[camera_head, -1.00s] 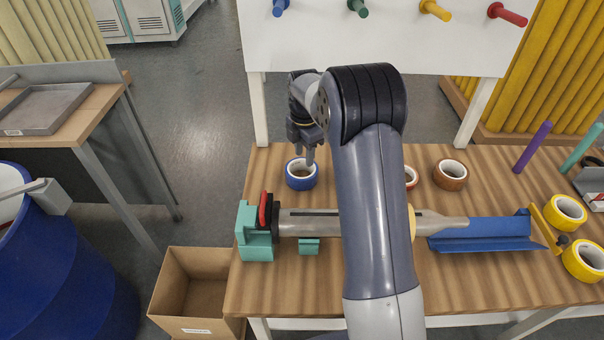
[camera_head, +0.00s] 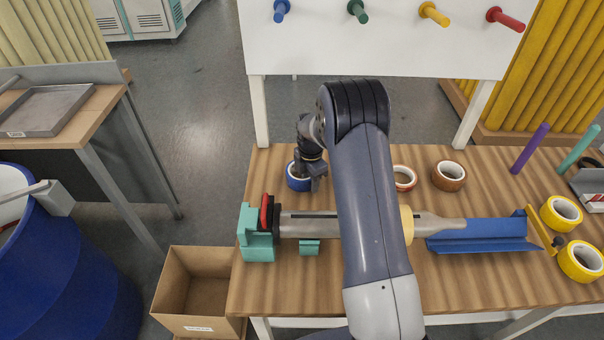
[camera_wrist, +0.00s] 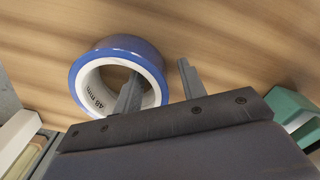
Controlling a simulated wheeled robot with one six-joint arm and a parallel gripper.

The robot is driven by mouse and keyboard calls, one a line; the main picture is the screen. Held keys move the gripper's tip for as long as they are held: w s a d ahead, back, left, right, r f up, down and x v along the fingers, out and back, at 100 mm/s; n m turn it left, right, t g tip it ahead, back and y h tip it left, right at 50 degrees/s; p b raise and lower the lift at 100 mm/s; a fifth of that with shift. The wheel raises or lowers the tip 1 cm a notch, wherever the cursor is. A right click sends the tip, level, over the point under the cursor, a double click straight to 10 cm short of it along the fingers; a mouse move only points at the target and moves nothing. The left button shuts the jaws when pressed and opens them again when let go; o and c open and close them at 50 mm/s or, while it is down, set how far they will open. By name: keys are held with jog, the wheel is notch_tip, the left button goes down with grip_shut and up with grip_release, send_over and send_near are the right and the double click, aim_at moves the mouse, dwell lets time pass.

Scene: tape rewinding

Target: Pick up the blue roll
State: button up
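The blue roll (camera_head: 293,183) lies flat on the wooden table near its back left edge, partly hidden by my gripper (camera_head: 314,181). In the wrist view the blue roll (camera_wrist: 84,85) shows its white core, marked "48 mm". My gripper (camera_wrist: 158,86) is open there. One finger overlaps the roll's opening and the other is outside, to the right, so the roll's right wall lies between them. A gap shows between the outer finger and the wall. I cannot tell how deep the inner finger reaches.
A red roll (camera_head: 404,178) and a brown roll (camera_head: 449,176) lie to the right. A long rewinding device (camera_head: 300,224) lies in front. Yellow rolls (camera_head: 561,213) are at the right. Coloured pegs (camera_head: 357,10) stick out of the white board behind. A cardboard box (camera_head: 192,290) stands at the lower left.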

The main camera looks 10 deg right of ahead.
jog(key=shift+c, duration=0.5)
grip_shut()
jog(key=shift+r, duration=0.1)
